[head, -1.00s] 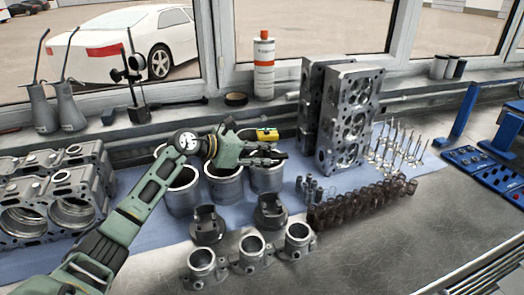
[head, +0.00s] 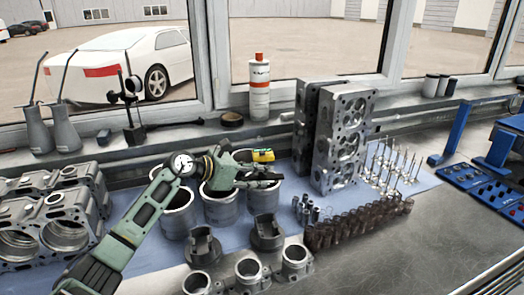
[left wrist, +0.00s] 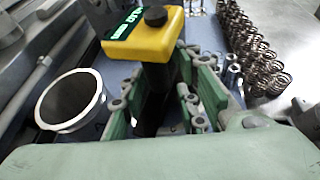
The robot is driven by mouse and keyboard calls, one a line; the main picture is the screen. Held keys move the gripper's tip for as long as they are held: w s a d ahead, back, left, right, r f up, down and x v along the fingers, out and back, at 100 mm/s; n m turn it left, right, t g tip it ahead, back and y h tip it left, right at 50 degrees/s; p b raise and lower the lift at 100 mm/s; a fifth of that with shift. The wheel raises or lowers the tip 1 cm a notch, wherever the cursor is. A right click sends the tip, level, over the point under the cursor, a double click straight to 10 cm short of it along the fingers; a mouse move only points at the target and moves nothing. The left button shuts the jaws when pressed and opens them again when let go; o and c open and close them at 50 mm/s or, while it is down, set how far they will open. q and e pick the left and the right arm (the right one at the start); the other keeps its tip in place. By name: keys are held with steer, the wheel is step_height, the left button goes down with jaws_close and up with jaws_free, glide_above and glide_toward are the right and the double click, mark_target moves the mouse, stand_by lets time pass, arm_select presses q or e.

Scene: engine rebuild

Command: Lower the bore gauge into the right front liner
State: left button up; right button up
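The bore gauge has a yellow head (head: 263,155) with a small display, and it stands roughly upright over the right liner (head: 263,199). In the left wrist view its yellow head (left wrist: 140,38) tops a dark body between my fingers. My left gripper (head: 262,181) is shut on that body, just above the right liner's rim. The gauge's lower end is hidden, so I cannot tell whether it is inside the bore. The middle liner (head: 220,208) and left liner (head: 177,222) stand beside it. One open liner (left wrist: 70,100) shows in the left wrist view. My right gripper is out of view.
The cylinder heads (head: 345,140) stand close to the right of the liners. Pistons (head: 267,232) and small ringed housings (head: 250,272) are in front. Engine blocks (head: 45,215) are at left.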

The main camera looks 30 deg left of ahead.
arm_select(q)
steer(key=shift+o, duration=1.4)
steer(key=shift+f, duration=0.1)
steer(key=v, duration=1.2)
